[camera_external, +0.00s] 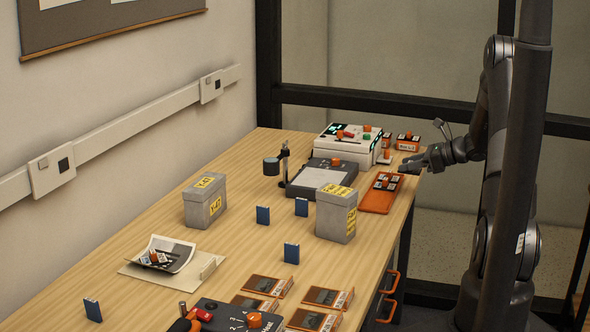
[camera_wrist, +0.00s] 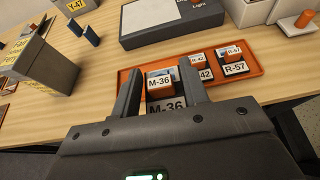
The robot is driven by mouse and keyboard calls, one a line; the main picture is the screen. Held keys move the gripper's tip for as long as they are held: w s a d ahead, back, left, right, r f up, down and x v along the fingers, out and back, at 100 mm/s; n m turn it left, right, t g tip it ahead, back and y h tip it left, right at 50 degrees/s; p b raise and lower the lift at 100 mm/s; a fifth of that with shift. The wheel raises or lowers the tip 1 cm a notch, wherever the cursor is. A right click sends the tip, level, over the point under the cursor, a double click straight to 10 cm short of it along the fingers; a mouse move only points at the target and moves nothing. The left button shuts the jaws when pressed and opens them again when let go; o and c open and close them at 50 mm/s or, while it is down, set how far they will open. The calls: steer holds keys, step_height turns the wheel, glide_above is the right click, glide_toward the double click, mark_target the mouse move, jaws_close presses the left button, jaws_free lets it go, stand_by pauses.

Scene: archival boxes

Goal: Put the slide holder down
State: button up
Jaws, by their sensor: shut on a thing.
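My gripper (camera_wrist: 161,88) is shut on a slide holder (camera_wrist: 166,104) labelled M-36, with an orange-brown part at its top; it also shows in the external view (camera_external: 408,168). The slide holder is between the fingers, over the left part of an orange tray (camera_wrist: 262,67) in the wrist view. Whether its underside touches the tray is hidden. The tray (camera_external: 370,206) lies at the right edge of the table. Other holders, one labelled R-57 (camera_wrist: 234,69) and one ending in 42 (camera_wrist: 204,74), stand in the tray to the right of mine.
A grey box with yellow labels (camera_external: 336,221) stands left of the tray, and a dark device with a pale panel (camera_external: 321,178) behind it. A white machine (camera_external: 345,148) is farther back. Small blue upright pieces (camera_external: 301,207) stand on the table. Bare wood (camera_external: 250,245) lies between them.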

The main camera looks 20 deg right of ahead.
steer(key=r+v, duration=0.1)
steer(key=v, duration=0.3)
steer(key=w+a+n+g+y, duration=0.1)
steer(key=w+a+n+g, duration=0.15)
steer(key=a, duration=0.65)
steer(key=w+a+n+g+y, duration=0.1)
steer(key=w+a+n+y, duration=0.15)
steer(key=a, duration=0.65)
steer(key=n+g, duration=0.9)
steer(key=g, duration=0.3)
glide_above(189, 267)
steer(key=shift+t, duration=0.25)
steer(key=f, duration=0.6)
steer(key=shift+d+f, duration=0.35)
steer(key=shift+a+f, duration=0.35)
steer(key=shift+a, duration=0.05)
step_height(189, 267, down, 4)
steer(key=shift+r+h, duration=0.1)
steer(key=shift+h, duration=0.15)
